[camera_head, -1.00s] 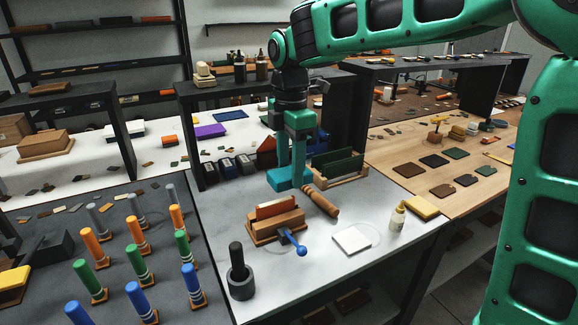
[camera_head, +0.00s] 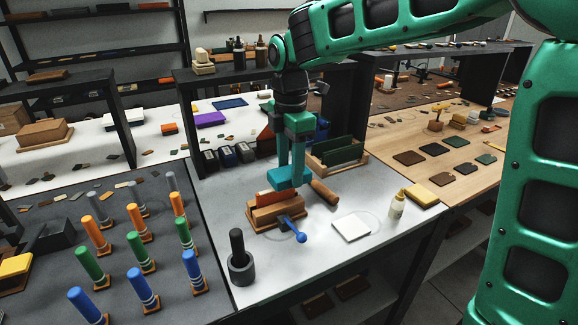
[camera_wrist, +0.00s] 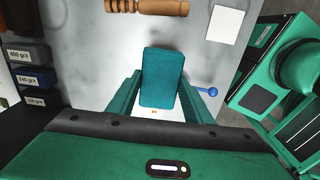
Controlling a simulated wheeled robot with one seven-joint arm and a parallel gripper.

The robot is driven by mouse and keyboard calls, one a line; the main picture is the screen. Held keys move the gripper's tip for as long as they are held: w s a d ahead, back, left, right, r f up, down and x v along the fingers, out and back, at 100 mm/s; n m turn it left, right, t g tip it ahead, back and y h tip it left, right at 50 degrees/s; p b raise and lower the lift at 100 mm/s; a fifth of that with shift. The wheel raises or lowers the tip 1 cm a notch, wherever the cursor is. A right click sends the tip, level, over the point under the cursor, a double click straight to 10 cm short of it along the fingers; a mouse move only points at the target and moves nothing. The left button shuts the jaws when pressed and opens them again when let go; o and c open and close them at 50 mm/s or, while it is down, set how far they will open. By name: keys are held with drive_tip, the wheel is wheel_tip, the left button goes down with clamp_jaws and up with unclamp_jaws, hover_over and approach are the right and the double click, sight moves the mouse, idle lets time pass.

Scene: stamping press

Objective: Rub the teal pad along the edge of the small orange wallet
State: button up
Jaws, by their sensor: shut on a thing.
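My gripper (camera_head: 290,172) is shut on the teal pad (camera_head: 288,177), which also shows between my fingers in the wrist view (camera_wrist: 162,77). The small orange wallet (camera_head: 266,197) stands edge up in a wooden clamp (camera_head: 270,216) with a blue lever (camera_head: 296,232). In the head view the pad is at the wallet's upper right edge and covers part of it; I cannot tell whether they touch. In the wrist view the pad and my gripper hide the wallet, and only the blue lever's knob shows.
A wooden handle (camera_head: 324,192) lies just right of the clamp. A white square (camera_head: 352,227) and a white bottle (camera_head: 397,204) are farther right. A dark mortar-like pot (camera_head: 241,268) stands front left. A rack of green cards (camera_head: 338,152) and grit-labelled blocks (camera_wrist: 28,79) stand behind.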

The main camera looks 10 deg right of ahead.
sight(274, 176)
drive_tip(key=shift+f, duration=0.55)
idle(1.1)
drive_tip(key=shift+a, duration=0.15)
drive_tip(key=shift+s+a, duration=0.3)
drive_tip(key=shift+a, duration=0.55)
drive_tip(key=shift+s+a, duration=0.3)
drive_tip(key=shift+a, duration=0.55)
drive_tip(key=shift+a, duration=0.1)
drive_tip(key=shift+s+a, duration=0.25)
drive_tip(key=shift+a, duration=0.6)
drive_tip(key=shift+s+a, duration=0.2)
drive_tip(key=shift+a, duration=0.6)
drive_tip(key=shift+r, duration=0.1)
drive_tip(key=shift+r, duration=2.5)
